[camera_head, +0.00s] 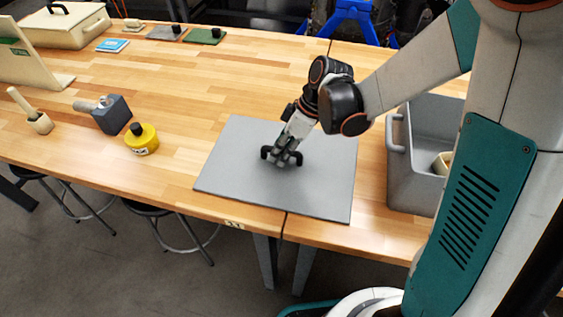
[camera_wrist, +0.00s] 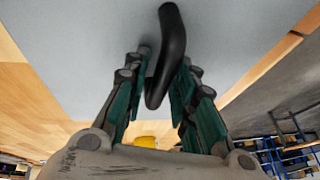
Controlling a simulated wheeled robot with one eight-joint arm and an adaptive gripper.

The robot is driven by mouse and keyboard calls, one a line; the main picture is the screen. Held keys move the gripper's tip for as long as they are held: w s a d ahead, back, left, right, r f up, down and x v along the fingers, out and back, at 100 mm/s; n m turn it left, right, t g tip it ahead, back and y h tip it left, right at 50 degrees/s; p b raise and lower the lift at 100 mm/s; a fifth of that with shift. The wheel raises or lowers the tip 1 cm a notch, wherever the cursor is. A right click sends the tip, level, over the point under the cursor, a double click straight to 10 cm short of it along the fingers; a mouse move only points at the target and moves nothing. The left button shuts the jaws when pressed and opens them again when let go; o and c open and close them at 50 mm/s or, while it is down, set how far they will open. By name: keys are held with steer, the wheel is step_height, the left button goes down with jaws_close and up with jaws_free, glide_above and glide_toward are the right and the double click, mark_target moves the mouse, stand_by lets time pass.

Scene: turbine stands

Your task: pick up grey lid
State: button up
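The grey lid (camera_head: 235,165) is a flat square panel with a black bar handle (camera_head: 267,152) near its middle. It lies on the wooden table near the front edge. My gripper (camera_head: 285,158) points down at the handle, and its fingers hide the handle's middle. In the wrist view, the black handle (camera_wrist: 172,42) runs between the two green-padded fingers of my gripper (camera_wrist: 166,75). The fingers are apart, with grey lid surface showing beside the handle. The lid (camera_wrist: 90,45) fills much of the wrist view. I cannot tell whether either finger touches the handle.
A grey open crate (camera_head: 402,175) stands right of the lid with a pale item inside. A yellow round container (camera_head: 142,139), a dark grey mallet-like block (camera_head: 110,115) and a small wooden piece (camera_head: 38,122) stand to the left. Bare table lies behind the lid.

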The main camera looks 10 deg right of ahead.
jaws_close()
steer(key=shift+r, duration=0.1)
step_height(320, 180, up, 20)
steer(key=p, duration=0.6)
steer(key=shift+s, duration=0.15)
steer(key=c, duration=0.5)
jaws_free()
jaws_close()
